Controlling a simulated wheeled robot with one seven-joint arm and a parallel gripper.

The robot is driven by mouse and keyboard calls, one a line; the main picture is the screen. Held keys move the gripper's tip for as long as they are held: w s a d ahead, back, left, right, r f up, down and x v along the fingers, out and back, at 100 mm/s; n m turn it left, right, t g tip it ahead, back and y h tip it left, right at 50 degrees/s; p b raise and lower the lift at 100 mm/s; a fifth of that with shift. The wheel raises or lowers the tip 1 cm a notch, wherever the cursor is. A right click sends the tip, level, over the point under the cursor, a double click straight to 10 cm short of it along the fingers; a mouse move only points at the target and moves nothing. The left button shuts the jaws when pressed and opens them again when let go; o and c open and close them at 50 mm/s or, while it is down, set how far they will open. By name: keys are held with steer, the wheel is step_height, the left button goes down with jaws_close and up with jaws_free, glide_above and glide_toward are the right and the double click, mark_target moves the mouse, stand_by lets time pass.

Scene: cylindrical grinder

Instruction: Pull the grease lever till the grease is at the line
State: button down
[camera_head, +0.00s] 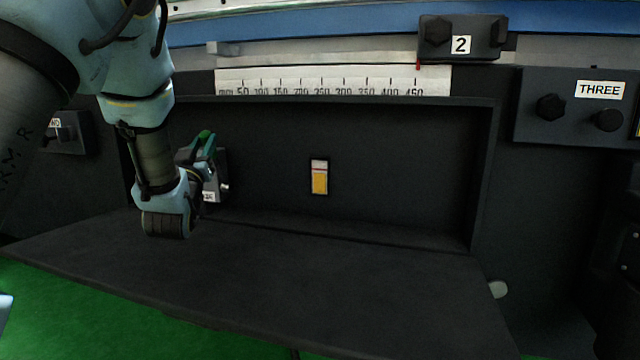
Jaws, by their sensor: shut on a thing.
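The grease gauge (319,177) is a small upright window in the back wall of the dark recess. Yellow grease fills its lower part to a little above the middle, with a pale band above. A thin reddish line shows close to the top of the yellow; the exact gap is too small to tell. A dark grease unit with a partly covered white label (209,197) is on the wall left of the gauge. My gripper (204,148), with green showing at its fingers, is at this unit, shut on the grease lever, which is mostly hidden by the gripper and wrist.
A dark shelf (330,285) slopes out below the recess. A ruler scale (335,80) runs above it. A block marked 2 (462,40) is at upper right, and a panel marked THREE (570,106) is right of the recess. The recess right of the gauge is clear.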

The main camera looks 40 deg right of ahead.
steer(key=shift+s+a+f+b, duration=0.15)
steer(key=shift+f+b, duration=0.15)
steer(key=shift+b, duration=0.45)
steer(key=c, duration=0.6)
jaws_free()
steer(key=shift+r, duration=0.2)
steer(key=p+v, duration=0.2)
steer(key=v, duration=0.5)
steer(key=shift+s+a+f, duration=0.1)
steer(key=shift+a+f, duration=0.05)
steer(key=shift+f, duration=0.1)
